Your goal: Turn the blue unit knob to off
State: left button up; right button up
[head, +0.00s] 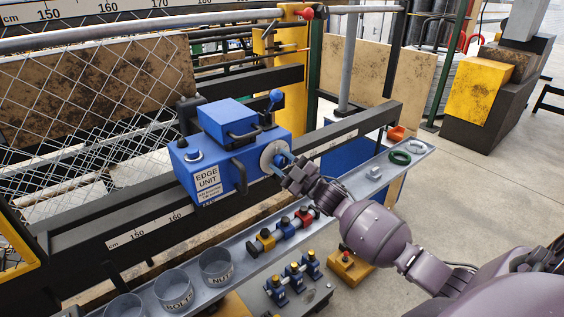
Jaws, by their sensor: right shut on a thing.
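The blue edge unit (233,160) sits on the dark rail in the middle of the head view, with a white label reading "EDGE UNIT". A round silver dial (268,154) is on its right face, with a blue knob (281,160) at its centre. My right gripper (286,169) is at that dial, shut on the blue knob. The fingers hide part of the knob, and its exact angle cannot be told. My left gripper is not in view.
A grey tray (235,252) runs along the front with labelled cups (217,268) and blue, yellow and red clamps (284,228). A yellow box with a red button (346,262) stands below my right arm. Chain-link mesh (90,100) fills the left. Open floor lies right.

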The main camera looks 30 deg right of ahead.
jog(key=shift+n, duration=0.4)
jog(key=o, duration=0.9)
jog(key=shift+s+d+f, duration=0.15)
jog(key=shift+s+f, duration=0.1)
jog(key=shift+s, duration=0.2)
jog(key=b+v, duration=0.1)
jog(key=v, duration=0.8)
jog(key=shift+s+d, duration=0.2)
jog(key=shift+s, duration=0.15)
